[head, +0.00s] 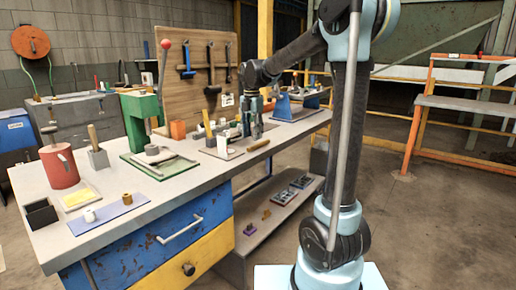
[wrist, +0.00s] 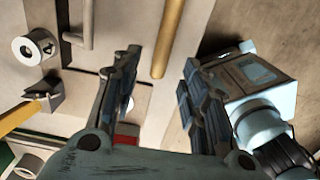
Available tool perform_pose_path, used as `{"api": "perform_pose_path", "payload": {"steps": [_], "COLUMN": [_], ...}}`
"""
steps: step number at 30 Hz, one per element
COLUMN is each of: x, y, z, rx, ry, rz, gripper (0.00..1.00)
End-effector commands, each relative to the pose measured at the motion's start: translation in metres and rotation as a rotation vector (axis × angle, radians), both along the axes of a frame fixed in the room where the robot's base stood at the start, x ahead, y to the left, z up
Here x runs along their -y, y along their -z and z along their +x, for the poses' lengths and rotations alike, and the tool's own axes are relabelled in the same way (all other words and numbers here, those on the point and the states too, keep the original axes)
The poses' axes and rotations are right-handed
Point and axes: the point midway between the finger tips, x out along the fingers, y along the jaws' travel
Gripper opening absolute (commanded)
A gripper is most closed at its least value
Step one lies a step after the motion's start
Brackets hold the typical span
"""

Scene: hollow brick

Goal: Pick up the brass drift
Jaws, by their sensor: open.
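The brass drift looks to be the plain golden rod (wrist: 176,30) in the wrist view, running up from between my fingertips to the top edge. In the head view a brownish-gold rod (head: 258,146) lies near the front edge of the bench, right of a pale board. My gripper (wrist: 160,70) is open, with one finger on each side of the rod's line. The fingers look apart from the rod; the height between them cannot be told. In the head view my gripper (head: 252,128) points down over the bench, just behind the rod.
The grey workbench (head: 150,218) carries a green press (head: 140,118), a red can (head: 60,165) and a blue mat (head: 108,214). A pegboard (head: 190,60) stands behind.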

Motion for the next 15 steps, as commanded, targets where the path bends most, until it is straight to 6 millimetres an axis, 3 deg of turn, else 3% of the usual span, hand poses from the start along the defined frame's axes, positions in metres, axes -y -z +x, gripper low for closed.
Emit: {"api": "perform_pose_path", "payload": {"steps": [15], "x": [0.001], "y": [0.05], "z": [0.0], "rx": [0.0], "ry": [0.001], "rz": [0.0], "gripper": [0.41]}}
